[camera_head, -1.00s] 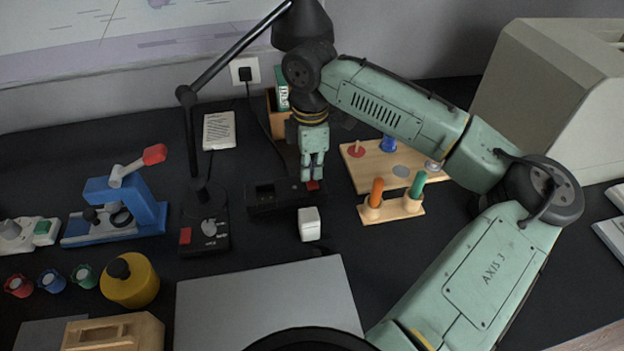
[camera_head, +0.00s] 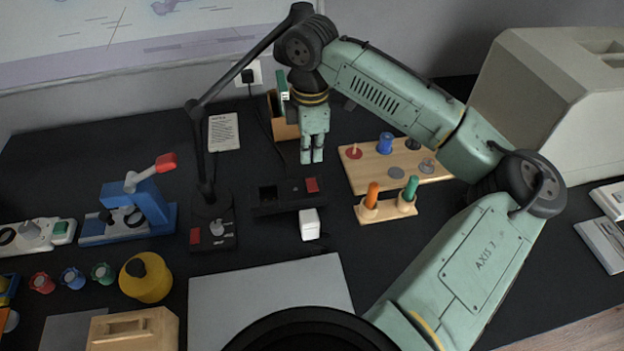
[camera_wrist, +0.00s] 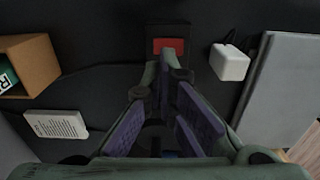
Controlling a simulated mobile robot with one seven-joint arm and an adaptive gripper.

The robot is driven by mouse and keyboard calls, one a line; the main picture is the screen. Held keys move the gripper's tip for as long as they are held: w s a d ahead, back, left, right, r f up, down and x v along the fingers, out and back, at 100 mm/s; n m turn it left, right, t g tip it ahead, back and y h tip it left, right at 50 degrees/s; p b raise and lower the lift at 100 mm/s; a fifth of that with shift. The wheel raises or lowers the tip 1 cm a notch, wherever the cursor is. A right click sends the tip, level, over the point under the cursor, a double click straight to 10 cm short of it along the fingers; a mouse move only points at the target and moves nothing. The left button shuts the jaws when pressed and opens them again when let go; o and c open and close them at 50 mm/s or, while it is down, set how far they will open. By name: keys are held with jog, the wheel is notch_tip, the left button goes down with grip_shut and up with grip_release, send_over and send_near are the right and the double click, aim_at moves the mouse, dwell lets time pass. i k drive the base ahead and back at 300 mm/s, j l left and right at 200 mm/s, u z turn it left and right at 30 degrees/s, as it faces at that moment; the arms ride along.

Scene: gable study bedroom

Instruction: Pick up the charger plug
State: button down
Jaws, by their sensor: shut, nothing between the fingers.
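The charger plug looks to be the small white block (camera_head: 309,224) on the dark desk, just in front of the black power strip's right end. It also shows in the wrist view (camera_wrist: 229,62), right of my fingers, with a dark cord by it. My gripper (camera_head: 312,160) is shut and empty, pointing down behind the power strip, apart from the white block. In the wrist view my fingertips (camera_wrist: 168,68) meet just below the strip's red switch.
The black power strip (camera_head: 279,204) has a red switch. A wooden peg board (camera_head: 435,170) and a two-peg stand (camera_head: 387,211) lie right. A grey laptop-like slab (camera_head: 270,300) lies in front. A desk lamp (camera_head: 197,150) stands left, its arm reaching behind my gripper. A wooden box (camera_head: 283,125) stands behind.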

aim_at(309, 225)
jog(key=k, duration=1)
